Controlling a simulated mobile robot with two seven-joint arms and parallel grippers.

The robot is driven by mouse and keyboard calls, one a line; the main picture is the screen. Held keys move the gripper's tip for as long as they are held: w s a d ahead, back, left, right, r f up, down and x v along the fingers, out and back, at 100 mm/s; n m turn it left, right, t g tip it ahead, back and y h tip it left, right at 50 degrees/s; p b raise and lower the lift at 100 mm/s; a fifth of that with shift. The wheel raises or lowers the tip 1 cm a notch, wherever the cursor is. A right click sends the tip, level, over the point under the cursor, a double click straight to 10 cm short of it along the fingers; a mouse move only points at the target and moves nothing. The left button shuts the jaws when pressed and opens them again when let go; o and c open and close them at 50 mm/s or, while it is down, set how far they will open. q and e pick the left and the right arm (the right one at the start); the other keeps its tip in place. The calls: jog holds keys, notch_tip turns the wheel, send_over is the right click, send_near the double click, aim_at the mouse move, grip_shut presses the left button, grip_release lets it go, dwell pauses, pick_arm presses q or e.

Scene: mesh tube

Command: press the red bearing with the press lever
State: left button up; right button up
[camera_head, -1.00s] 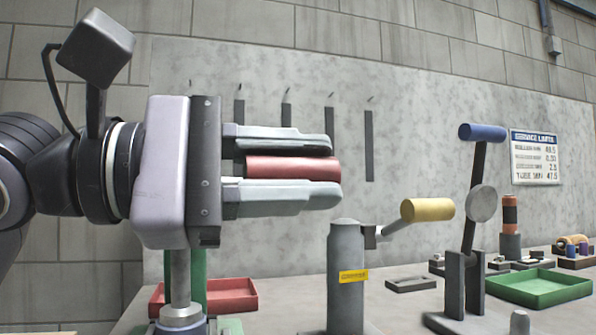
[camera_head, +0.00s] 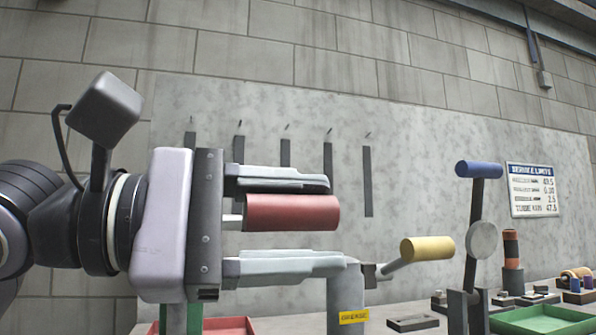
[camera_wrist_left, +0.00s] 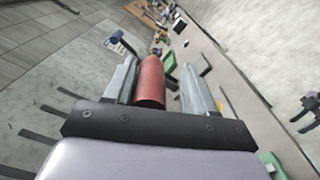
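A red cylinder (camera_head: 292,212), which looks like a lever's handle, lies level between the fingers of my left gripper (camera_head: 285,222). A short pale rod joins its left end. The gripper is open, with one finger above and one below the cylinder. The lower gap is clear; the upper finger is close to it. I cannot make out the red bearing or the press body, and my gripper covers part of that area.
A grey post (camera_head: 345,291) with a yellow-handled lever (camera_head: 427,248) stands right of the gripper. Further right is an upright blue-handled lever (camera_head: 479,170). A red tray (camera_head: 230,326) and a green tray (camera_head: 545,320) lie on the bench. A grey panel stands behind.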

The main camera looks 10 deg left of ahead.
pick_arm(q)
notch_tip(320, 180, up, 9)
jog(key=p, duration=0.3)
jog(key=shift+f, duration=0.1)
notch_tip(320, 180, up, 11)
jog(key=p, duration=0.4)
pick_arm(e)
jog(key=d, duration=0.1)
jog(key=s+d+h, duration=0.1)
jog(key=d, duration=0.1)
jog(key=s+d+h, duration=0.1)
jog(key=d, duration=0.1)
jog(key=shift+f+g, duration=0.1)
jog(key=shift+g, duration=0.3)
jog(key=shift+f, duration=0.1)
